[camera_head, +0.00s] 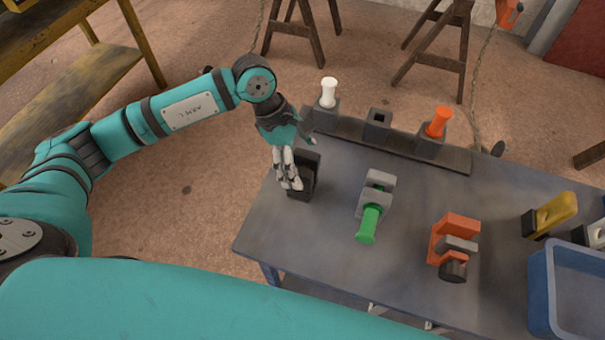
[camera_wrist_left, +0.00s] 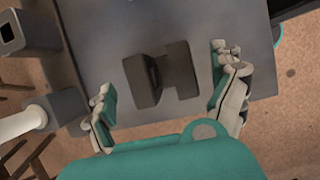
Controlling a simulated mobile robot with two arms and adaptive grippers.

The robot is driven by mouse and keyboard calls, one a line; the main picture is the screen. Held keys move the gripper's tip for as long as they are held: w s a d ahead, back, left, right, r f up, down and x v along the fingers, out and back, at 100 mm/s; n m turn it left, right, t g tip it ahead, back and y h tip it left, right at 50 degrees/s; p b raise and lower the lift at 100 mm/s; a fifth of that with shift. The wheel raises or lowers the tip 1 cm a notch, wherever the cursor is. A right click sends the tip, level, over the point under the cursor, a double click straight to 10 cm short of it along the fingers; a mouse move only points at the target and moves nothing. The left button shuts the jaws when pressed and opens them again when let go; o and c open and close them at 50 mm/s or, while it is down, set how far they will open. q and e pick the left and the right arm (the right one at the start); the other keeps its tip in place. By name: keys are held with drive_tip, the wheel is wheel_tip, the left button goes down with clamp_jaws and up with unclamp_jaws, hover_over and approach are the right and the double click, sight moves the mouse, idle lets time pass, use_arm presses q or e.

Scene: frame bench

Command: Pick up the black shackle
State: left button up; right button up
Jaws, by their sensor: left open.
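The black shackle (camera_wrist_left: 142,82) lies on the grey table near its left corner. In the head view the shackle (camera_head: 309,160) is partly covered by my left gripper (camera_head: 290,183), which is above it. In the left wrist view the open fingers of my left gripper (camera_wrist_left: 168,100) stand on either side of the shackle, with a gap on both sides. Nothing is held. My right gripper is not in view.
A rack behind holds a white pin (camera_head: 328,92), an empty block (camera_head: 377,122) and an orange pin (camera_head: 438,121). A grey shackle with a green pin (camera_head: 369,222), an orange shackle (camera_head: 457,225), a yellow part (camera_head: 556,211) and a blue bin (camera_head: 541,286) are to the right.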

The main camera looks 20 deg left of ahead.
use_arm(q)
drive_tip(key=p+x, duration=0.2)
drive_tip(key=x, duration=0.2)
drive_tip(key=shift+s+d+f, duration=0.1)
drive_tip(key=shift+d+f, duration=0.1)
drive_tip(key=shift+f, duration=0.25)
drive_tip(key=c, duration=1.5)
drive_tip(key=shift+r, duration=0.1)
drive_tip(key=shift+c, duration=0.7)
